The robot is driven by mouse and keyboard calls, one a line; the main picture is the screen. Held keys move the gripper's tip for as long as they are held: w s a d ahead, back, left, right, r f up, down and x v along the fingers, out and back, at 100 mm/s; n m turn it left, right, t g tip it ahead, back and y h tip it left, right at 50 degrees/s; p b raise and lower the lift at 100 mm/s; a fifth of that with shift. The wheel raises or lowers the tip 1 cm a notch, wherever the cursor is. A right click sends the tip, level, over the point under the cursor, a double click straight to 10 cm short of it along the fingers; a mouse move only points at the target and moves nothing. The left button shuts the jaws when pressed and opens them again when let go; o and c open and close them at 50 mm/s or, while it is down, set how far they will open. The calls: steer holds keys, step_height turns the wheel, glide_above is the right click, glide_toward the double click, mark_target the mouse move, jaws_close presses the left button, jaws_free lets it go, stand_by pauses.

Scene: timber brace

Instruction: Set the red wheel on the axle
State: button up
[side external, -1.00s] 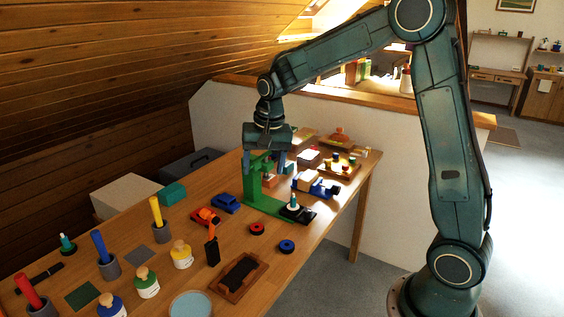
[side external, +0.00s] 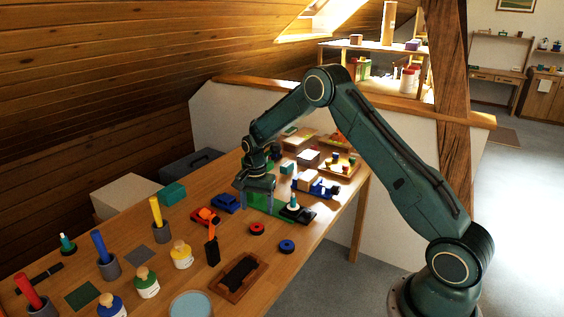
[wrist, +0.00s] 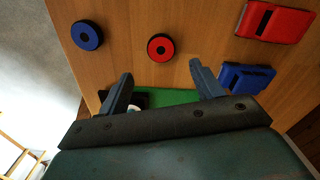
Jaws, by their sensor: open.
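The red wheel (side external: 257,228), a small ring with a black centre, lies flat on the table. It also shows in the wrist view (wrist: 160,47), a little beyond the gap between my fingertips. My gripper (side external: 257,203) is open and empty, above the table on the far side of the red wheel. In the wrist view my two fingers (wrist: 162,75) are spread apart. I cannot pick out the axle for certain.
A blue wheel (side external: 287,246) lies to the right of the red one. A red toy car (side external: 203,216) and a blue toy car (side external: 226,203) sit to the left. A black base with a peg (side external: 294,203) stands at right. A wooden tray (side external: 239,276) lies nearer.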

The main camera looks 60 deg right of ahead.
steer(key=shift+w+f, duration=0.1)
steer(key=shift+f, duration=3.65)
steer(key=c, duration=1.1)
steer(key=shift+o, duration=0.2)
steer(key=shift+r, duration=0.15)
step_height(320, 180, up, 28)
